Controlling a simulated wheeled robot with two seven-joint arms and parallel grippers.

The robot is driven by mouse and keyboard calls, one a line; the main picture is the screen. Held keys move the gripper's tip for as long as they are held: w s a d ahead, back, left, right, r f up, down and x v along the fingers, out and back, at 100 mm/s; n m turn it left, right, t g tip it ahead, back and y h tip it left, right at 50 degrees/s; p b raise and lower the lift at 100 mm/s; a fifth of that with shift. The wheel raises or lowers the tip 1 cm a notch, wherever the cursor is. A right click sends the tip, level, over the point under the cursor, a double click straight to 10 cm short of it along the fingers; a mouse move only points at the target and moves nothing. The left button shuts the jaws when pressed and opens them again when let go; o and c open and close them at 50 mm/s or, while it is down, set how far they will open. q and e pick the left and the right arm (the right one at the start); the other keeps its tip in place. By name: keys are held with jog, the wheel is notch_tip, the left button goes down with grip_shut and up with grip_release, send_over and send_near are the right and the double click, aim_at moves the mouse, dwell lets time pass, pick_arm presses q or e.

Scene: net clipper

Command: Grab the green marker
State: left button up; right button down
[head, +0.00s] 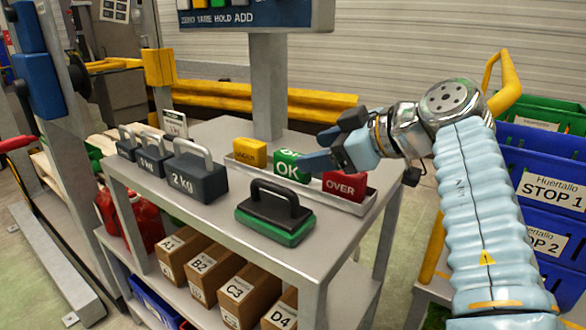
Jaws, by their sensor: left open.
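The green marker (286,165), a block lettered OK, stands in a shallow grey tray (349,207) between a yellow block (250,152) and a red block lettered OVER (344,187). My left gripper (314,150) is open at the right side of the green marker, its blue fingers pointing left toward it. One finger overlaps the marker's right edge in the picture. I cannot tell whether it touches. My right gripper is not in view.
A black-handled block with a green base (275,213) sits in front of the tray on the grey cart. Handled weights, one marked 2 kg (197,178), stand at left. Cardboard boxes (212,270) fill the lower shelf. A metal post (268,90) rises behind the tray.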

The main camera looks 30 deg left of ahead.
aim_at(292, 167)
pick_arm(q)
jog(key=x, duration=0.5)
jog(key=shift+w+f, duration=0.1)
jog(key=c, duration=1.1)
